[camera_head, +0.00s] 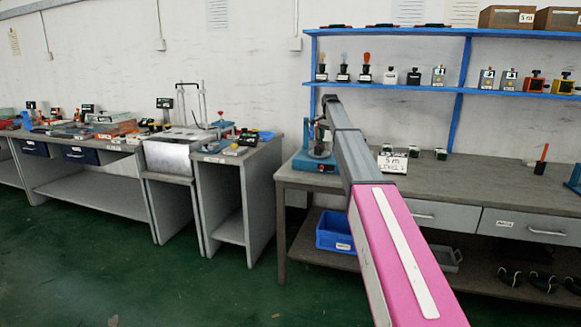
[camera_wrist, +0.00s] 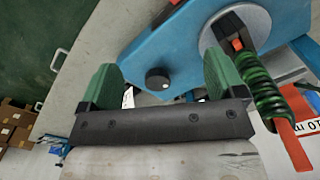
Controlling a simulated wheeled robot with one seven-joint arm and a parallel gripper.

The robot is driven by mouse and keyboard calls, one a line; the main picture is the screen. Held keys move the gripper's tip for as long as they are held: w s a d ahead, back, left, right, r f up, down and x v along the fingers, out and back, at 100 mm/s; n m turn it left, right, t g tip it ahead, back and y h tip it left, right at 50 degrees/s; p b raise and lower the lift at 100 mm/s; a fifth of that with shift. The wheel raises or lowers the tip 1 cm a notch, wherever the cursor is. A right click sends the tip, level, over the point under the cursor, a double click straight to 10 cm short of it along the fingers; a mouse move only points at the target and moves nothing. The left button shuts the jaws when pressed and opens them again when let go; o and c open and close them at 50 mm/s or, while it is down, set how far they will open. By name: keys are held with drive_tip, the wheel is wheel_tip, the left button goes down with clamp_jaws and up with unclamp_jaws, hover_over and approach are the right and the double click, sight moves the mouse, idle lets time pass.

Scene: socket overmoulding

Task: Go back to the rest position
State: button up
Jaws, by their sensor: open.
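My gripper (camera_wrist: 160,76) shows in the wrist view with its two green fingers spread apart and nothing held between them. A blue machine body (camera_wrist: 172,42) with a black knob (camera_wrist: 157,79) lies just beyond the fingers; I cannot tell whether they touch it. A grey disc with a green coil (camera_wrist: 257,85) and a red bar (camera_wrist: 293,145) is at the right. In the head view my arm reaches out over the right workbench (camera_head: 480,182), towards a blue device (camera_head: 318,158) on its left end. My fingers cannot be made out there.
A blue shelf (camera_head: 390,31) with small fixtures stands above the right bench. A blue bin (camera_head: 334,232) is below. Grey benches (camera_head: 228,158) stand at left. The green floor (camera_head: 180,285) in front is clear.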

drive_tip(key=s+f+n, duration=0.5)
drive_tip(key=s+f, duration=2.2)
drive_tip(key=s, duration=0.1)
drive_tip(key=s+f+n, duration=0.1)
drive_tip(key=s+f, duration=0.3)
drive_tip(key=s, duration=0.6)
drive_tip(key=s+f+n, duration=0.2)
drive_tip(key=s+f, duration=0.2)
drive_tip(key=s, duration=0.5)
drive_tip(key=s+f+n, duration=0.2)
drive_tip(key=s+f, duration=0.2)
drive_tip(key=s, duration=0.6)
drive_tip(key=shift+s+a+f, duration=0.15)
drive_tip(key=shift+s+a, duration=0.15)
drive_tip(key=shift+a, duration=0.05)
